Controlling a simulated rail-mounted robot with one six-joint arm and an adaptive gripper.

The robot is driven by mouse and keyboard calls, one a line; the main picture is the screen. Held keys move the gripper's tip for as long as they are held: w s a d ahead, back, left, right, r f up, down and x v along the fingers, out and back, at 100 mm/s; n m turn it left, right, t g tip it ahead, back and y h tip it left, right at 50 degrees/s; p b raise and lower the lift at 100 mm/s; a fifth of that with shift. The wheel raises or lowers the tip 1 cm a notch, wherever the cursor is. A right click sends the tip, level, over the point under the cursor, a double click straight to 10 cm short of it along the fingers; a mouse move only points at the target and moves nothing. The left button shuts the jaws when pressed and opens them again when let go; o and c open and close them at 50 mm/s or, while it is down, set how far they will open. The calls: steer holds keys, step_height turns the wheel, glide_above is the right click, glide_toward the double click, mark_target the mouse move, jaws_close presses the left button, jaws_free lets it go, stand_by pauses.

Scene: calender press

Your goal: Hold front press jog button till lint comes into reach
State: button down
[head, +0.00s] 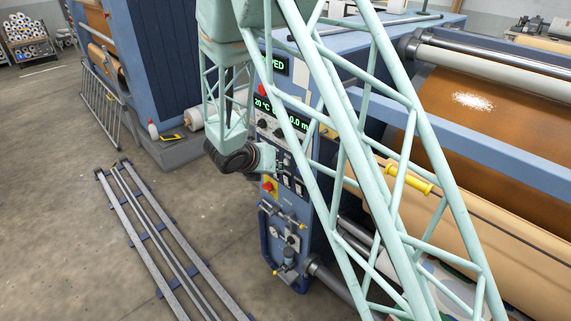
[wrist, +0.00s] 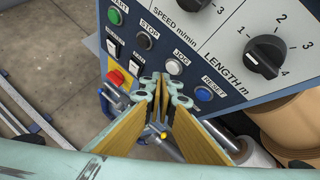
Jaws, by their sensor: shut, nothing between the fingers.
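The white JOG button (wrist: 174,67) is on the blue control panel in the wrist view, with its label above it. My gripper (wrist: 163,87) is shut and empty, its fingertips just below the JOG button in the picture. I cannot tell whether they touch the panel; the button's face shows uncovered. In the head view my wrist is at the panel (head: 285,205), and the fingertips are too small to make out. White lint (head: 472,101) lies as a patch on the brown roller (head: 440,95) at the upper right, behind a blue crossbar.
Around JOG are the blue RESET button (wrist: 203,93), black STOP button (wrist: 145,40), green START button (wrist: 117,16) and red emergency stop (wrist: 115,78). A LENGTH knob (wrist: 266,55) is at right. A display (head: 265,103) reads 20 °C. Floor rails (head: 150,235) lie left.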

stand_by(0.4)
steer(key=shift+s+a, duration=1.65)
steer(key=shift+a, duration=0.25)
steer(key=shift+r, duration=0.1)
